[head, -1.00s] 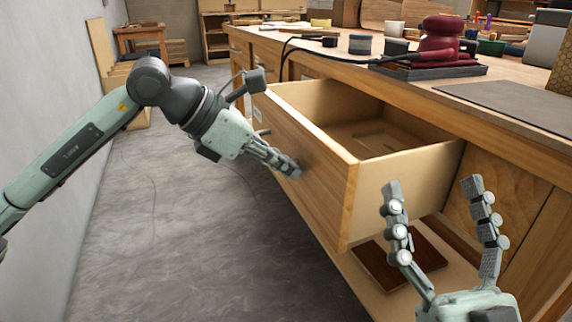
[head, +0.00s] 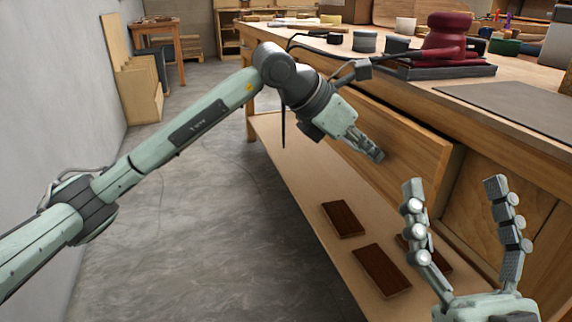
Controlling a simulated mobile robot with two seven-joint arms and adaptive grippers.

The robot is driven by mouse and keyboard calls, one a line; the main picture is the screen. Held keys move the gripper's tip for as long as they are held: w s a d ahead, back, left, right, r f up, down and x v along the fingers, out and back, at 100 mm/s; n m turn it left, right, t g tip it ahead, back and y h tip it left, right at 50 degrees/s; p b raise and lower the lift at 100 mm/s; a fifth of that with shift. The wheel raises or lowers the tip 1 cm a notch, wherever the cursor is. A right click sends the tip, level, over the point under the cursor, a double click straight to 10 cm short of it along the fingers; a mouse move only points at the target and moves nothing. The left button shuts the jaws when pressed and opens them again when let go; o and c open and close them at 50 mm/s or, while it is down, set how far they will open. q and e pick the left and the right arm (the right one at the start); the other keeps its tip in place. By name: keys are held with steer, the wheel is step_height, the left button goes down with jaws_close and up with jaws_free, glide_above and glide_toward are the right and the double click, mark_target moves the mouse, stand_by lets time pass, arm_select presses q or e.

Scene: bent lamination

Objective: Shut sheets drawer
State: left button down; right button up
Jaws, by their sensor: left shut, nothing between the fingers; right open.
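The sheets drawer (head: 425,155) is a wooden drawer in the workbench front. Its front panel now stands close to the bench, and its inside is not visible. Its right end edge still shows a little proud of the frame. My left gripper (head: 376,155) is shut and empty, its fingertips at the drawer's front panel; whether they touch it I cannot tell. My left arm hides the panel's far left part. My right gripper (head: 455,190) is open and empty at the lower right, in front of the bench, with its fingers pointing up.
A lower shelf (head: 290,165) under the drawer holds dark brown boards (head: 382,270). The bench top carries a red sander (head: 445,40) on a dark base, a cup (head: 405,26) and a grey mat (head: 510,105). Open concrete floor (head: 190,220) lies to the left.

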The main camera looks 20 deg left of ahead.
mark_target(384, 137)
arm_select(q)
steer(key=w+d, duration=0.2)
steer(key=d, duration=0.1)
steer(key=shift+w+d, duration=0.2)
steer(key=shift+d, duration=0.05)
steer(key=shift+w+d+r, duration=0.1)
steer(key=shift+r, duration=0.05)
